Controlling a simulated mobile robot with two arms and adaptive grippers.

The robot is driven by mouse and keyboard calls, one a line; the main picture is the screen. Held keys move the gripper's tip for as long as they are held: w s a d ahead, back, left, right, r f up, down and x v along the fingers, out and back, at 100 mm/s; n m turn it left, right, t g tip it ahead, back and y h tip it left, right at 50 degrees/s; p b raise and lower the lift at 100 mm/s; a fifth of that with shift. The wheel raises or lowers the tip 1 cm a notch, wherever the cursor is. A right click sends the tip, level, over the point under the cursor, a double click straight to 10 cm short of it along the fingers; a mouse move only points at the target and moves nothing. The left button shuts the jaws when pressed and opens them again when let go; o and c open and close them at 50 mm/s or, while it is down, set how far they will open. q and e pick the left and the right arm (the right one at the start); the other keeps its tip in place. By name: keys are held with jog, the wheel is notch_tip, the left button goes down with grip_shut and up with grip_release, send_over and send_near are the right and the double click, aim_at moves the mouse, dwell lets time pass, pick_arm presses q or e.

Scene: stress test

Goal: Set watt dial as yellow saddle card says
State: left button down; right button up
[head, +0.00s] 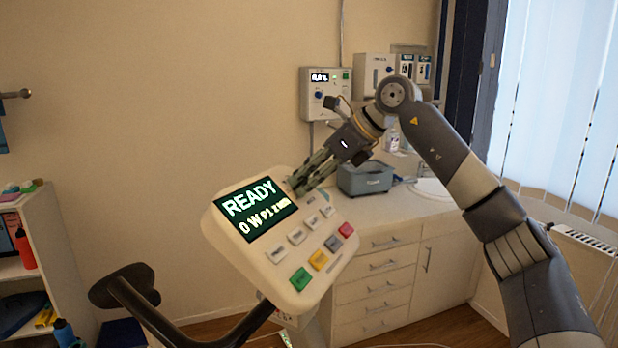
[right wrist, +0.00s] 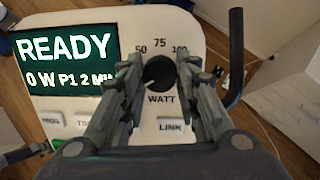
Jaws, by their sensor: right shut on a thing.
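The watt dial (right wrist: 160,72) is a dark round knob on the white console, with 50, 75 and 100 printed around it and WATT below. My right gripper (right wrist: 160,76) is shut on the dial, one finger on each side; the fingers cover part of it, and I cannot tell its setting. In the head view my right gripper (head: 297,186) reaches down to the console's (head: 275,262) upper right, hiding the dial. The screen (head: 257,209) reads READY, 0 W; it also shows in the right wrist view (right wrist: 66,62). I see no yellow saddle card. My left gripper is out of view.
Coloured buttons (head: 319,260) and a LINK key (right wrist: 171,126) sit near the dial. A dark handlebar (head: 165,325) stands below left of the console. Behind are a counter with drawers (head: 385,265) and a grey-blue box (head: 365,180); a shelf (head: 40,245) is at left.

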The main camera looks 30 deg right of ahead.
jog(key=shift+m, duration=0.5)
jog(key=m+p, duration=0.1)
jog(key=m, duration=0.3)
jog(key=shift+t+h, duration=0.3)
jog(key=m, duration=0.3)
jog(key=shift+h, duration=0.3)
jog(key=m, duration=0.2)
jog(key=m+p, duration=0.1)
jog(key=m, duration=0.1)
jog(key=shift+s+a+m+h, duration=0.1)
jog(key=shift+a+m+h, duration=0.05)
jog(key=shift+m+h, duration=0.15)
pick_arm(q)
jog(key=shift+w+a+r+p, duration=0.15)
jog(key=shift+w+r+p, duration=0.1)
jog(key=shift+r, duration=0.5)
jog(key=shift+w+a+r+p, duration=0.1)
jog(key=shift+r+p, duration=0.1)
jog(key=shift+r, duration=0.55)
pick_arm(e)
jog(key=shift+m, duration=1.9)
jog(key=o, duration=1.1)
jog(key=shift+c, duration=0.2)
